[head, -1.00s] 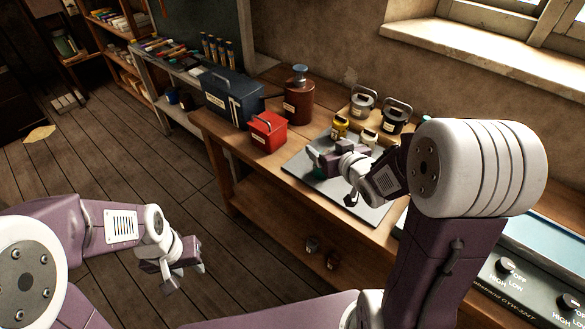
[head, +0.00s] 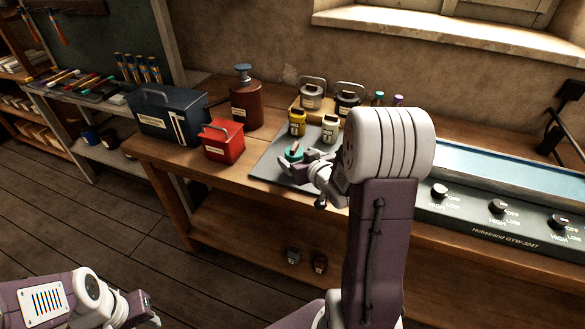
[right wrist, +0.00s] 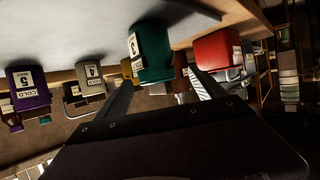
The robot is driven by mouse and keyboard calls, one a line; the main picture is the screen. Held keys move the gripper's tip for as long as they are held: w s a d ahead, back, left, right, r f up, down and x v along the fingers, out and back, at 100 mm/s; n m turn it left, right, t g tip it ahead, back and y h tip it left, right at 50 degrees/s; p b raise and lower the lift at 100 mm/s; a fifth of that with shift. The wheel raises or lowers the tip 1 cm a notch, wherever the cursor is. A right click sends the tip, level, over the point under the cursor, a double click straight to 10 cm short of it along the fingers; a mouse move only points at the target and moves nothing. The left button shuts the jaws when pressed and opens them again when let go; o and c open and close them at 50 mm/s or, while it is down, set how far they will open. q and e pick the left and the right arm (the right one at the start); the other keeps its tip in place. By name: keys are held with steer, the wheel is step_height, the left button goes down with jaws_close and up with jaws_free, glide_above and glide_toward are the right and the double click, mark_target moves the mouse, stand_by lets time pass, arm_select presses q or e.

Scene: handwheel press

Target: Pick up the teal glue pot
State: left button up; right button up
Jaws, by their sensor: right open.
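The teal glue pot (head: 294,153) stands on the grey mat (head: 267,166) on the workbench, partly hidden by my right gripper (head: 299,163). In the right wrist view, which is upside down, the teal pot (right wrist: 155,52) shows its white label just beyond and between the spread fingers of my right gripper (right wrist: 160,80). That gripper is open and empty; contact with the pot cannot be made out. My left gripper (head: 148,308) is low at the left, away from the bench, and its jaw opening is unclear.
A yellow pot (head: 297,122) and a cream pot (head: 330,129) stand close behind. A purple pot (right wrist: 27,85) is also near. A red box (head: 222,142), blue toolbox (head: 165,115) and brown bottle (head: 246,104) are to the left. A control panel (head: 500,212) is at right.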

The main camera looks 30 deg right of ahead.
steer(key=shift+w+d+f, duration=0.2)
steer(key=shift+w+f, duration=0.05)
steer(key=shift+w, duration=0.2)
steer(key=shift+w+d+f, duration=0.2)
steer(key=shift+w, duration=0.25)
steer(key=x, duration=0.5)
steer(key=shift+s+a+r, duration=0.1)
steer(key=shift+c, duration=1.2)
jaws_close()
